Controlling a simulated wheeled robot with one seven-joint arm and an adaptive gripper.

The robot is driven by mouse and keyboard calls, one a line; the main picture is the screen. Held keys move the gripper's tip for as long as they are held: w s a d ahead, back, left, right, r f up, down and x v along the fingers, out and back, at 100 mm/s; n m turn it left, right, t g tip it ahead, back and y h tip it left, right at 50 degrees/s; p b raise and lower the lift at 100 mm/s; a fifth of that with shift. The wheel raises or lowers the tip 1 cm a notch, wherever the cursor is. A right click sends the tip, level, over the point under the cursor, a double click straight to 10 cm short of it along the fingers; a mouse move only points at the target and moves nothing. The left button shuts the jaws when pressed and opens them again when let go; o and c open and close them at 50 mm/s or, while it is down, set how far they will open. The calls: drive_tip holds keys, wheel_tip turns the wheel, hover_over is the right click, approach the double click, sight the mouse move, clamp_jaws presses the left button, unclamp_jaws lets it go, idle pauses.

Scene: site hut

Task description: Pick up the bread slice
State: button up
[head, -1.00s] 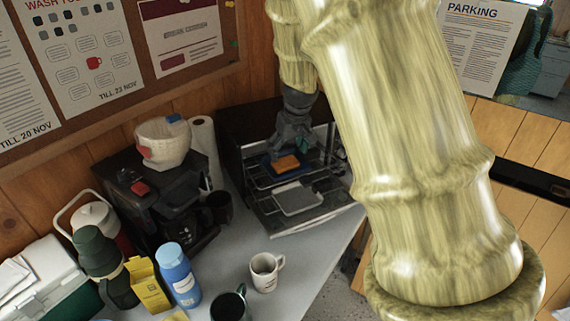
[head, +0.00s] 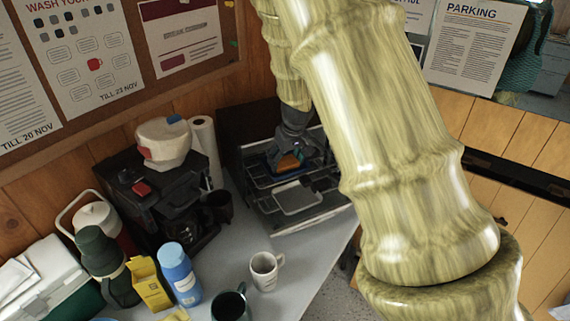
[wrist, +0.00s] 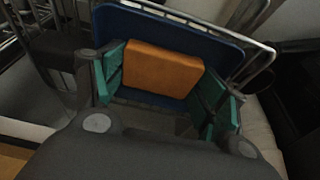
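The bread slice (wrist: 160,70) is an orange-brown block lying on a blue tray (wrist: 128,24) with a metal rim. It also shows in the head view (head: 289,162), on a rack in the dark open oven. My gripper (wrist: 170,95) reaches into the oven from above. Its green-padded fingers are open, one on each side of the bread slice. The left finger is close beside the bread and the right finger is a little apart from it. My gripper partly covers the bread and the tray in the head view (head: 288,152).
The oven (head: 245,165) has wire racks and a grey tray (head: 298,198) below and in front of the blue one. A coffee machine (head: 150,190), a paper roll (head: 205,145), a white mug (head: 265,270) and a blue bottle (head: 180,272) stand to the left.

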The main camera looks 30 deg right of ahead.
sight(284, 159)
drive_tip(key=shift+r, duration=0.1)
wheel_tip(284, 159, up, 4)
drive_tip(key=shift+f+b, duration=0.2)
drive_tip(key=shift+b, duration=0.3)
drive_tip(key=s+a+b, duration=0.1)
drive_tip(key=s+a, duration=0.3)
drive_tip(key=s, duration=0.3)
drive_tip(key=s+a+r+b, duration=0.1)
drive_tip(key=s+a+b, duration=0.1)
drive_tip(key=s, duration=0.5)
drive_tip(key=shift+a, duration=0.9)
